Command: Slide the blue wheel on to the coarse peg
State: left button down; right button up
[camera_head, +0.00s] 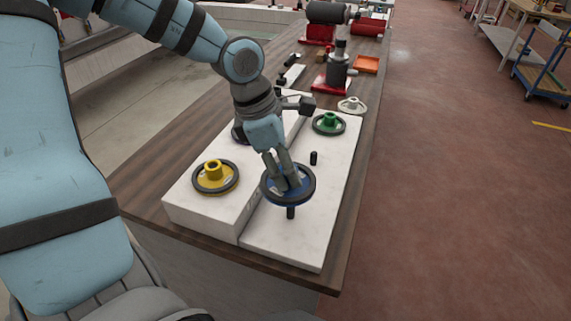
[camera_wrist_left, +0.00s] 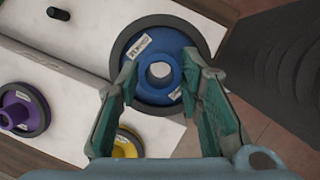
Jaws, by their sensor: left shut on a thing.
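The blue wheel (camera_head: 303,193) has a dark rim and hangs above the white lower board. My left gripper (camera_head: 287,182) is shut on its hub from above. In the left wrist view the two fingers stand on either side of the hub of the blue wheel (camera_wrist_left: 168,40), and no peg shows in its open bore. A black peg (camera_head: 291,212) shows below the wheel's near edge; its upper part is hidden. Another black peg (camera_head: 313,158) stands bare just behind the wheel. I cannot read which peg is coarse. My right gripper is out of view.
A yellow wheel (camera_head: 228,182) lies on the raised white block at left; a purple wheel (camera_wrist_left: 36,107) lies there too, mostly hidden in the head view. A green wheel (camera_head: 328,123) sits at the board's far end. Tools stand farther back on the wooden bench.

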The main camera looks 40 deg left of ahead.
pick_arm(q)
jog(key=w+f+b, duration=0.2)
jog(key=shift+w+f, duration=0.1)
jog(key=shift+f, duration=0.25)
jog(key=f+b, duration=0.1)
jog(key=b, duration=0.1)
jog(key=s+f+b, duration=0.1)
jog(key=f+b, duration=0.1)
jog(key=shift+s+f, duration=0.1)
jog(key=shift+f, duration=0.35)
jog(key=shift+w, duration=0.3)
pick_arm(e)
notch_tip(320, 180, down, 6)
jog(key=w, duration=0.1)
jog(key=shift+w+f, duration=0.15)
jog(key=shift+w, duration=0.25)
pick_arm(q)
jog(key=shift+s, duration=0.15)
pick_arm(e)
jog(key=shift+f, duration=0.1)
pick_arm(q)
jog(key=shift+b, duration=0.45)
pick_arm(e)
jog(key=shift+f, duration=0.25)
pick_arm(q)
jog(key=shift+f+b, duration=2.45)
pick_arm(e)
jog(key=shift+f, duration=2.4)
